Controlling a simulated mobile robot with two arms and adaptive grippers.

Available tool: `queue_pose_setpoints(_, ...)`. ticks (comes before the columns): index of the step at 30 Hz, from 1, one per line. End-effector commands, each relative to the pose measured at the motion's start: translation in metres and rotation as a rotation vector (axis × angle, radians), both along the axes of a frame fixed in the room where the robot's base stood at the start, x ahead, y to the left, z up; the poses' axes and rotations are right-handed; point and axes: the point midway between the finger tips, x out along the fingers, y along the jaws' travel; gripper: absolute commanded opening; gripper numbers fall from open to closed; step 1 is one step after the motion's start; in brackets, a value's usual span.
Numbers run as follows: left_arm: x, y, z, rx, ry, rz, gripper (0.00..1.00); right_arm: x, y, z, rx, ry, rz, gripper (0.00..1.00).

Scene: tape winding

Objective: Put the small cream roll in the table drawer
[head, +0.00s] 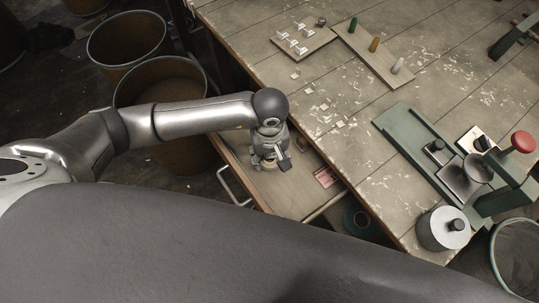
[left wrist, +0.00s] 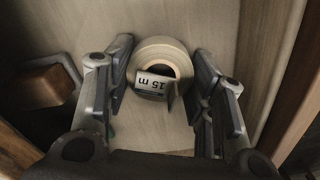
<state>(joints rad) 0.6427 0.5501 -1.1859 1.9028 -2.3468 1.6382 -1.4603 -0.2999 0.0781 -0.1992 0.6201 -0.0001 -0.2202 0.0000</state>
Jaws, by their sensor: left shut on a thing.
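The small cream roll (left wrist: 148,51) shows in the left wrist view between the two fingers of my left gripper (left wrist: 162,60), with a "15 m" label at its core. In the head view my left gripper (head: 270,160) points down over the open table drawer (head: 285,195), and only a little of the roll shows under it. The gripper is shut on the roll. The roll is inside the drawer's outline, close to its wooden floor; I cannot tell whether it touches. My right gripper is not in view.
A red printed card (head: 326,177) lies in the drawer's right part. A brown block (left wrist: 45,88) shows at the left in the wrist view. The worn table (head: 350,150) carries a peg board (head: 368,55) and a green press (head: 420,135). Rusty bins (head: 125,40) stand at left.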

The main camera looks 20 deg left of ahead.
Motion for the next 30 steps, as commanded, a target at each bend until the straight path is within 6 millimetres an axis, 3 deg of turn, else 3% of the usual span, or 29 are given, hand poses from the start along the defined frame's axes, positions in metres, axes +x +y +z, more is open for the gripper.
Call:
queue_pose_setpoints(5,0.000,0.000,-0.004,0.000,0.000,0.000,0.23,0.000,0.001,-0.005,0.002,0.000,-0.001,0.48)
queue_pose_setpoints(6,0.000,0.000,-0.004,0.000,0.000,0.000,0.51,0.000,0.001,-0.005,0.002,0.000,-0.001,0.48)
queue_pose_setpoints(11,0.000,0.000,-0.003,0.000,0.001,0.000,0.71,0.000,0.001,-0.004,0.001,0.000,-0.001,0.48)
queue_pose_setpoints(23,0.000,0.000,0.001,0.001,0.000,0.001,0.71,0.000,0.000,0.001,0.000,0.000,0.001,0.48)
queue_pose_setpoints(26,0.001,0.000,0.011,-0.001,-0.003,-0.001,0.71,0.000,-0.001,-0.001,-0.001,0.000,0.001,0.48)
queue_pose_setpoints(30,0.002,0.000,0.040,0.000,-0.006,-0.001,0.71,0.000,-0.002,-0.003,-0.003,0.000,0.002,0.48)
